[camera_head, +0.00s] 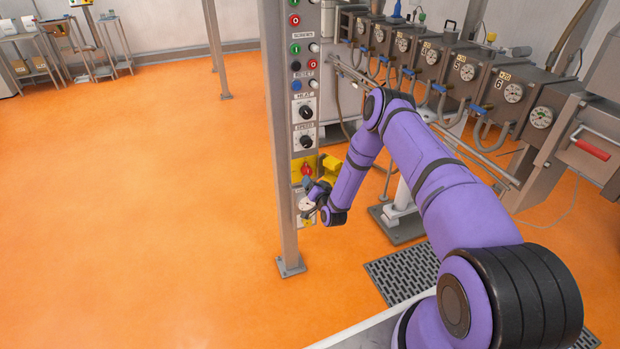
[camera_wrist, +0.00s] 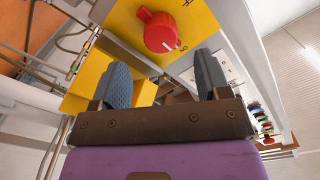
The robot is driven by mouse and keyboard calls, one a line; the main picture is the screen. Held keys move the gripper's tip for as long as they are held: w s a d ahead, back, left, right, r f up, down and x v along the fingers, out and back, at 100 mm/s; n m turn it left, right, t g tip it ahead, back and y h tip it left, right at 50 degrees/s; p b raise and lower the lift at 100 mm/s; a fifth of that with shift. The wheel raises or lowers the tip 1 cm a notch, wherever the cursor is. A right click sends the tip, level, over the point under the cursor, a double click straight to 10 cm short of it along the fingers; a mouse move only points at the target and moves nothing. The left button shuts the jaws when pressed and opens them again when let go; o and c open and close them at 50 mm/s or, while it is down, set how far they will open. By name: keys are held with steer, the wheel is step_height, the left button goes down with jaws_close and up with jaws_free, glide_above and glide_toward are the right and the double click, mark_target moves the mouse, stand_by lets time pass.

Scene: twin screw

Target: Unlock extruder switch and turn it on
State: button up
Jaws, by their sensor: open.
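The red rotary switch (camera_head: 307,169) sits on a yellow plate low on the control column. It shows large in the wrist view (camera_wrist: 158,32), with a white mark near the lettering at its lower right; more lettering shows at the plate's top edge. My gripper (camera_head: 314,192) is just below the switch in the head view. In the wrist view my gripper (camera_wrist: 160,60) is open, with one grey finger on each side and nothing between them. The red knob is beyond the fingertips and appears apart from them. I cannot tell whether a lock is engaged.
The control column (camera_head: 282,130) carries several buttons and black dials (camera_head: 305,110) above the switch. A yellow box (camera_head: 332,168) juts out beside the plate. The extruder barrel with gauges (camera_head: 440,65) stands behind my arm. The orange floor on the left is clear.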

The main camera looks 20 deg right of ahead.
steer(key=s, duration=0.5)
steer(key=shift+a, duration=0.1)
stand_by(0.3)
